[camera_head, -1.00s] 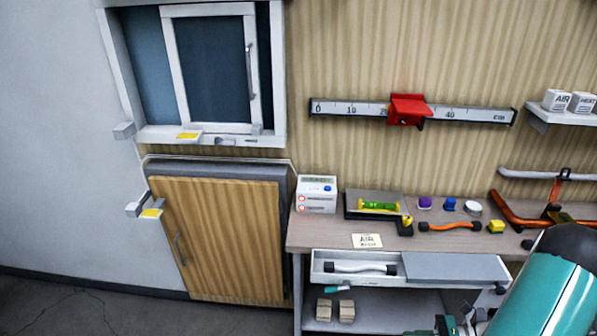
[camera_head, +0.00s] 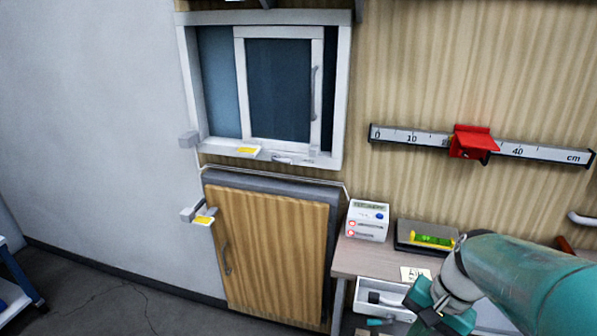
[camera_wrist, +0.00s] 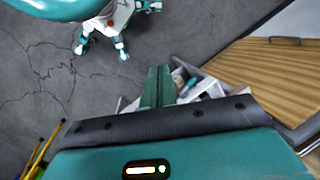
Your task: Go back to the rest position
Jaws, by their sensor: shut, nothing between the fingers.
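My gripper (camera_head: 432,308) is at the lower right of the head view, in front of the open drawer (camera_head: 372,309) of the workbench. It hides part of the drawer. My teal arm reaches in from the right edge and covers much of the bench. In the wrist view, the two green fingers of my gripper (camera_wrist: 158,86) are together with nothing between them. The wrist camera looks down past them toward the floor, with my own body and legs at the top left.
A wooden cabinet door (camera_head: 270,250) stands left of the bench (camera_head: 365,258), below a sliding window (camera_head: 280,88). A white device (camera_head: 367,220) and a green level (camera_head: 433,240) sit on the bench. A blue frame (camera_head: 20,280) is at far left. Floor (camera_head: 110,290) between is open.

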